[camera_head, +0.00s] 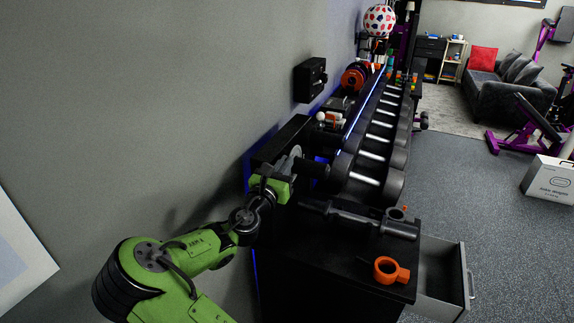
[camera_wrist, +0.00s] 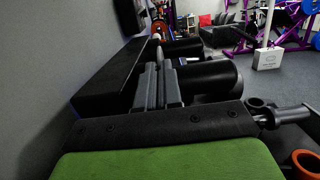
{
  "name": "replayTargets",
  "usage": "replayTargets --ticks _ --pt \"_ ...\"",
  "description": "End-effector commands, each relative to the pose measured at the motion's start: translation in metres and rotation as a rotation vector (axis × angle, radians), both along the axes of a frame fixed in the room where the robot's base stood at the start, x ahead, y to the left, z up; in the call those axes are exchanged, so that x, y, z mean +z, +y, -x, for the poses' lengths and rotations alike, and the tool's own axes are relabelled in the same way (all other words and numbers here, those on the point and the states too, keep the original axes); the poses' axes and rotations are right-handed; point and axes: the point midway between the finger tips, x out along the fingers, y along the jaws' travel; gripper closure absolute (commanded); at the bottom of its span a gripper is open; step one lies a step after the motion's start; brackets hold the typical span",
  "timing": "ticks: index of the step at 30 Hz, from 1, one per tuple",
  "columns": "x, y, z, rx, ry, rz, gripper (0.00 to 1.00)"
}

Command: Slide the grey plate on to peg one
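My gripper (camera_head: 290,168) is at the end of my green arm, beside the black block along the wall. In the wrist view its two grey fingers (camera_wrist: 158,85) are close together. A thin grey plate (camera_head: 296,152) shows edge-on at the fingertips and seems to be between them; most of it is hidden. Thick black cylinders stick out to the right of the fingers: a nearer one (camera_wrist: 210,78) and a farther one (camera_wrist: 186,48). They may be pegs, but I see no number, so I cannot tell which is peg one. The plate appears apart from them.
A dark bar-like tool (camera_head: 365,218) and an orange ring clamp (camera_head: 390,270) lie on the black bench top. A drawer (camera_head: 445,280) stands open at its right. A dumbbell rack (camera_head: 375,150) runs behind. The wall is close on the left.

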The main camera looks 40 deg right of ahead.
Motion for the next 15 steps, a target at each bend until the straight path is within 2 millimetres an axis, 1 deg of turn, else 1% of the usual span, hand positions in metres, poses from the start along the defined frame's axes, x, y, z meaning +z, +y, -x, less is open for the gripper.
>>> replayTargets --ticks 5,6,8,9,11,15 --pt "0.0012 0.0021 -0.0045 0.002 -0.001 0.002 1.0" --pt "0.0009 0.0019 -0.0041 0.001 -0.001 0.002 0.89" --pt "0.0006 0.0018 -0.004 0.001 -0.001 0.002 0.8" --pt "0.0005 0.0018 -0.0039 0.001 -0.001 0.002 0.74" --pt "0.0003 0.0018 -0.0039 0.001 0.0 0.001 0.65" --pt "0.0001 0.0018 -0.0038 0.001 0.0 0.001 0.65"
